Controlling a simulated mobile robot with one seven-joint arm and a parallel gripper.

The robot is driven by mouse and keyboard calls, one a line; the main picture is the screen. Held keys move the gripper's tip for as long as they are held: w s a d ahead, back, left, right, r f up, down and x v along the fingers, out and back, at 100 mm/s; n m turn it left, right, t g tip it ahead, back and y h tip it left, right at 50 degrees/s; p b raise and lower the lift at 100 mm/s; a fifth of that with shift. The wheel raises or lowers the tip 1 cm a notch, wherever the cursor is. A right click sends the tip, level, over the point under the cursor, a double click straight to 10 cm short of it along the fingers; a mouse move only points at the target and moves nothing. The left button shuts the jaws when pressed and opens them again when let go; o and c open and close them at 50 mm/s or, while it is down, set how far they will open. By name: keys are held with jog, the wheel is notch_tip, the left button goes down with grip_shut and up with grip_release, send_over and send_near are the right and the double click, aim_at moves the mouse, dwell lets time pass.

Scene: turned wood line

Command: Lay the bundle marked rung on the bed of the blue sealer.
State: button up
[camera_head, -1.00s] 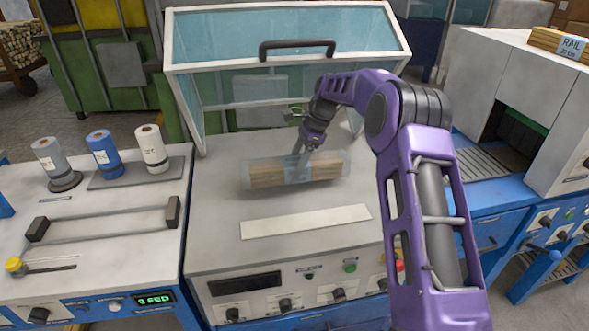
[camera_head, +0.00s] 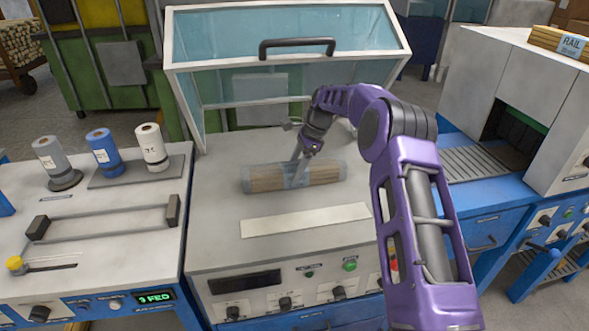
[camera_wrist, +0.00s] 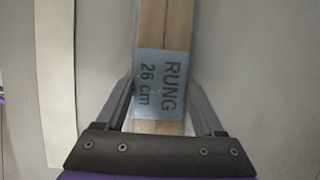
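The bundle marked rung (camera_head: 265,179) is a set of pale wood sticks in clear film. It lies lengthwise across the grey bed (camera_head: 220,221) of the blue sealer and appears to rest on it, behind the white strip. Its blue-grey label, reading "RUNG 26 cm", shows in the wrist view (camera_wrist: 161,80). My gripper (camera_head: 297,177) reaches down onto the bundle's middle. In the wrist view my gripper (camera_wrist: 161,88) has one finger on each side, with the tips against the bundle at the label. The bundle's underside is hidden.
The sealer's clear lid (camera_head: 245,88) stands raised behind the bed, with a black handle. A bench with several film rolls (camera_head: 104,152) is at the left. At the right is a machine with a roller bed (camera_head: 480,160) and a bundle marked rail (camera_head: 556,42) on top.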

aim_at(336, 163)
jog(key=o, duration=0.4)
jog(key=shift+o, duration=0.2)
jog(key=shift+r, duration=0.35)
jog(key=v, duration=0.5)
jog(key=d, duration=0.3)
jog(key=w+d, duration=0.1)
jog(key=d, duration=0.3)
jog(key=w+d+p, duration=0.1)
jog(key=d, duration=0.2)
jog(key=shift+w+d+f, duration=0.1)
jog(key=shift+d+f, duration=0.05)
jog(key=shift+d, duration=0.05)
jog(key=shift+w+d, duration=0.1)
jog(key=shift+d, duration=0.55)
